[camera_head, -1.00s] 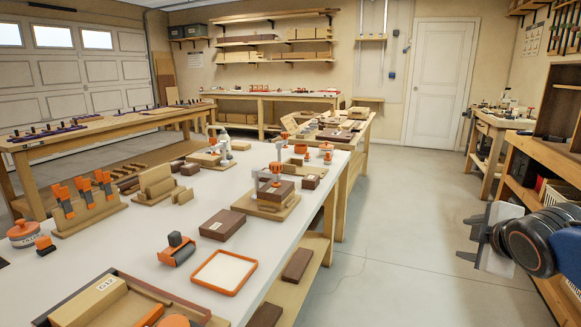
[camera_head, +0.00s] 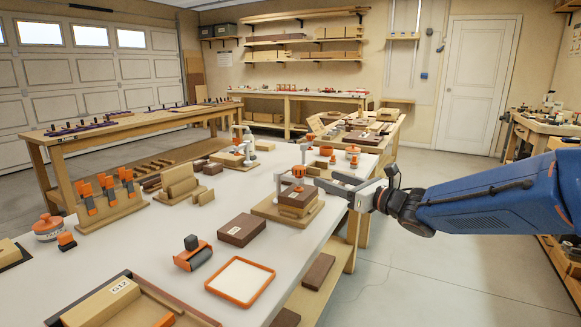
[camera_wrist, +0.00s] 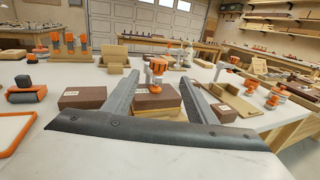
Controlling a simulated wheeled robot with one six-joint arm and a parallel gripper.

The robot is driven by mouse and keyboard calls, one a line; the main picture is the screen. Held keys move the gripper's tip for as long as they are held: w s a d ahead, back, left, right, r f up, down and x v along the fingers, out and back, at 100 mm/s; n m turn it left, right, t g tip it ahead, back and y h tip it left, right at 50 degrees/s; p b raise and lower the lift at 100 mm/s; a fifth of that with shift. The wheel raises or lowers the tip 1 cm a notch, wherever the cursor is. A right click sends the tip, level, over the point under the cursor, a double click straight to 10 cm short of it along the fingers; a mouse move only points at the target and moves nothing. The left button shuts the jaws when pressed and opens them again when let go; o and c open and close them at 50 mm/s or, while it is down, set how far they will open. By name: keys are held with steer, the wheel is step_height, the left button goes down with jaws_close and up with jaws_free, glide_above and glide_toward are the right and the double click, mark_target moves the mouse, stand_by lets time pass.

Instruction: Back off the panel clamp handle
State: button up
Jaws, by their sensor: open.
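The panel clamp has an orange handle (camera_head: 298,171) on top of a grey and white frame. It stands on a wooden base (camera_head: 276,213) with brown and tan blocks (camera_head: 298,199) stacked under it. In the wrist view the orange handle (camera_wrist: 157,66) shows between my two fingers, above the brown block (camera_wrist: 156,97). My gripper (camera_head: 328,182) reaches in from the right, open and empty, with its fingers pointing at the clamp. In the head view the fingertips overlap the right side of the clamp, and I cannot tell whether they touch it.
A brown box (camera_head: 242,230) lies left of the clamp base, and an orange-rimmed tray (camera_head: 240,297) lies nearer. Another clamp fixture (camera_head: 233,158) stands farther back. An orange-lidded pot (camera_head: 352,151) sits behind my gripper. Bare white bench top lies between these.

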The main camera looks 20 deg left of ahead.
mark_target(299, 172)
steer(key=x, duration=1.7)
steer(key=shift+a, duration=0.2)
steer(key=shift+s, duration=0.1)
steer(key=c, duration=1.1)
